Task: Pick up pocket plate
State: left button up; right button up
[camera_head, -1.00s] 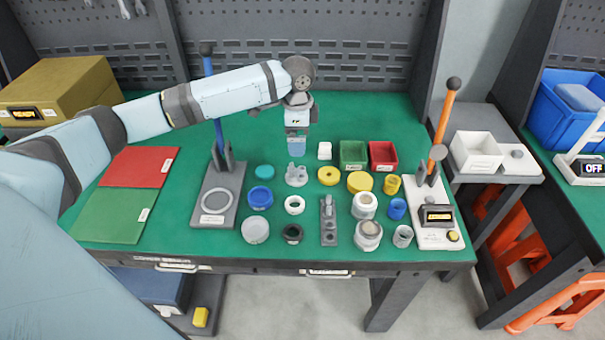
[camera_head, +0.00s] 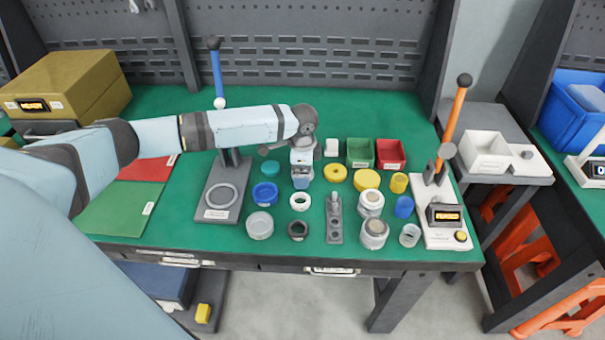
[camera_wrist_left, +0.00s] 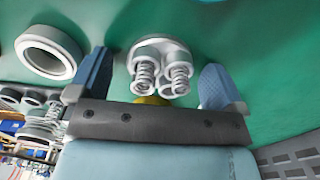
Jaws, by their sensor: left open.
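The pocket plate seems to be the light grey rounded piece (camera_wrist_left: 158,48) with coil springs standing in its round sockets; no label confirms this. In the wrist view it lies on the green mat between the two blue fingers of my left gripper (camera_wrist_left: 157,76), with space on both sides. The left gripper is open and holds nothing. My right gripper is in neither view.
A white ring (camera_head: 300,194), a blue cup (camera_head: 265,193) and a yellow disc (camera_head: 335,173) sit close around the gripper. A narrow grey plate (camera_head: 335,236) lies to its right front. Lever presses stand left (camera_head: 222,200) and right (camera_head: 446,236). Green and red bins (camera_head: 390,154) are behind.

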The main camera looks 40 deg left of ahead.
pick_arm(q)
jog(key=c, duration=1)
jog(key=shift+r, duration=0.1)
jog(key=shift+c, duration=0.2)
